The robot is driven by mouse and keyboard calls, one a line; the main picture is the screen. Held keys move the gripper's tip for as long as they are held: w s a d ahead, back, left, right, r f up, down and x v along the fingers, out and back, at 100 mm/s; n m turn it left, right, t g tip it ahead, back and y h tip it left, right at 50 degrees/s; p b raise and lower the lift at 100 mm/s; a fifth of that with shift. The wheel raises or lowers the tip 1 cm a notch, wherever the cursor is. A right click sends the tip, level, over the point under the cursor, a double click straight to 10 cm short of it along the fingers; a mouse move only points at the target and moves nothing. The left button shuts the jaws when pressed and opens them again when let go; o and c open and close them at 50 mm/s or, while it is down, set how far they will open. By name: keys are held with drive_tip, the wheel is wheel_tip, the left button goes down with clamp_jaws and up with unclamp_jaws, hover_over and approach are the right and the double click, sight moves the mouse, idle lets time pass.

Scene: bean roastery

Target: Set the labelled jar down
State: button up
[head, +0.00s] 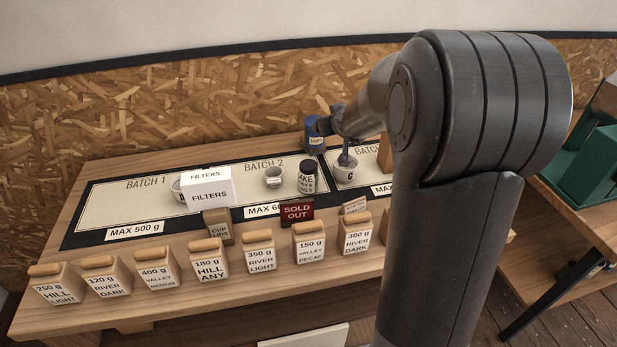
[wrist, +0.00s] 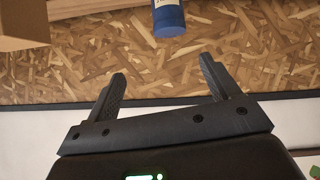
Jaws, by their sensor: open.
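A blue jar (head: 314,138) with a small pale label stands at the back of the table, by the top right of the BATCH 2 area. It also shows at the top of the wrist view (wrist: 168,20), partly cut off by the frame edge. My gripper (head: 326,124) is beside the jar in the head view. In the wrist view my gripper (wrist: 163,80) has its two fingers wide apart with nothing between them, and a gap shows between fingertips and jar. A dark jar with a green lid (head: 306,177) and a printed label stands in the BATCH 2 area.
A FILTERS box (head: 207,187) partly hides a cup. A SOLD OUT sign (head: 297,211) and several labelled wooden-lidded containers (head: 258,251) line the front. My arm hides the right side.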

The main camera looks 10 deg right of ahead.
drive_tip(key=w+d+m+g+h, duration=0.1)
drive_tip(key=w+d+g+h, duration=0.1)
drive_tip(key=g+y, duration=0.3)
drive_tip(key=g, duration=0.6)
hover_over(308, 164)
drive_tip(key=shift+g, duration=0.3)
wheel_tip(308, 164, down, 9)
drive_tip(key=shift+d+f, duration=0.1)
drive_tip(key=shift+f, duration=0.05)
drive_tip(key=shift+s+f, duration=0.1)
drive_tip(key=shift+f, duration=2.95)
drive_tip(key=shift+c, duration=0.2)
drive_tip(key=c, duration=1.3)
drive_tip(key=shift+o, duration=0.2)
drive_tip(key=shift+r, duration=0.1)
